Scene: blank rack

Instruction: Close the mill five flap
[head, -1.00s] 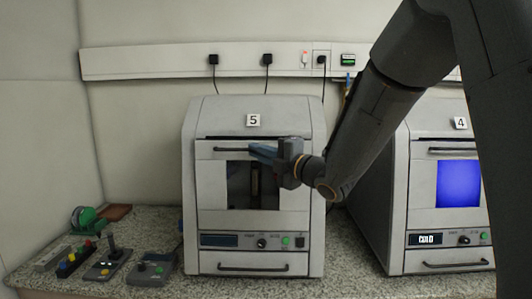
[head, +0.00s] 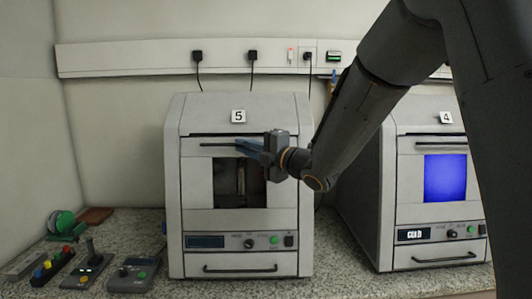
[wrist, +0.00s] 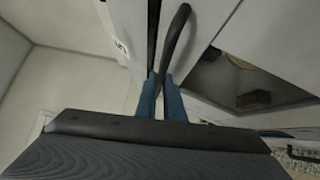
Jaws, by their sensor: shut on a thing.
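Mill five (head: 237,103) is the grey cabinet marked 5 on the counter in the head view. Its front flap (head: 198,180), with a dark window, stands nearly upright, and a thin dark gap shows along its top edge. The flap's black bar handle (head: 215,145) runs across near the top. My gripper (head: 247,147) is at the right part of this handle, its blue fingers shut on it. In the wrist view the two blue fingers (wrist: 163,95) close around the curved black handle (wrist: 174,40). The fingers and wrist hide the handle's right end.
Mill four (head: 389,190), with a lit blue window, stands to the right. Small control boxes (head: 134,274) and a green reel (head: 62,223) are on the counter to the left. A socket rail (head: 130,60) runs along the wall.

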